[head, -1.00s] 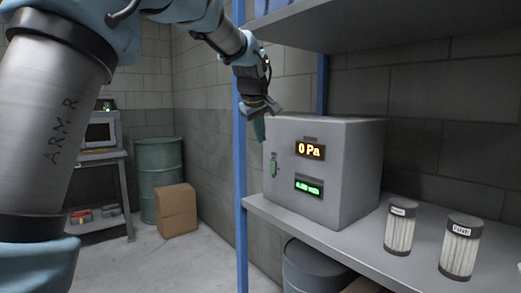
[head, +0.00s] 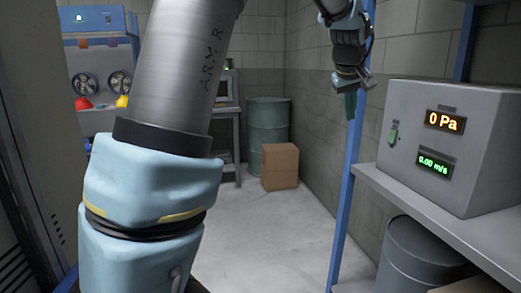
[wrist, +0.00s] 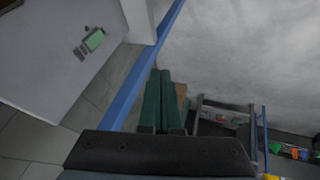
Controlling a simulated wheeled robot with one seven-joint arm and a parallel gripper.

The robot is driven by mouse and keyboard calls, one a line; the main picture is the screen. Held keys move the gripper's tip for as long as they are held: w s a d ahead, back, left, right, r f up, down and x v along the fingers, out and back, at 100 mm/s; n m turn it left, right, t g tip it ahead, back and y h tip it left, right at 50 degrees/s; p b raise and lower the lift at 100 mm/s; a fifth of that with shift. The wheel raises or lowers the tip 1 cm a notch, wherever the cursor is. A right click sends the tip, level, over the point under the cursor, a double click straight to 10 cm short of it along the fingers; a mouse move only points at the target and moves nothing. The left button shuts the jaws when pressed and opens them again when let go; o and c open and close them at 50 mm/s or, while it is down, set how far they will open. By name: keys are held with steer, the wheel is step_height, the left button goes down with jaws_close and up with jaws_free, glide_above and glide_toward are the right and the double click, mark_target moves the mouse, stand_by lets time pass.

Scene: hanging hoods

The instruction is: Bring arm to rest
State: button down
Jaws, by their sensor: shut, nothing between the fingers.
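My gripper (head: 350,104) hangs at the upper right of the head view, near the blue shelf post (head: 352,150). Its green fingers point down, and nothing shows between them. In the wrist view the two green fingers of my gripper (wrist: 161,78) lie side by side, closed together. My arm, marked ARM R, is raised and crosses the left and top of the head view.
A grey box with lit displays (head: 450,150) stands on the shelf (head: 440,215) at the right, with a dark drum (head: 415,255) below. A green barrel (head: 268,122) and a cardboard box (head: 280,166) stand behind. The floor (head: 270,235) between is clear.

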steer(key=s+a+f+g+y+p, duration=0.1)
steer(key=s+a+f, duration=0.1)
steer(key=a+f, duration=0.35)
steer(key=s+a+f+y, duration=0.1)
steer(key=a+f, duration=0.1)
steer(key=a, duration=0.7)
steer(key=s+a+f+g+p, duration=0.15)
steer(key=a+f, duration=0.25)
steer(key=a, duration=0.4)
steer(key=s+a+f, duration=0.3)
steer(key=s+a, duration=0.2)
steer(key=s, duration=0.1)
steer(key=s+a+f+m+g+y, duration=0.1)
steer(key=s+a+f, duration=0.2)
steer(key=s+a, duration=0.3)
steer(key=shift+s+a+f+m, duration=0.2)
steer(key=shift+s+f+m, duration=0.15)
steer(key=shift+s, duration=0.1)
steer(key=c, duration=1.6)
jaws_free()
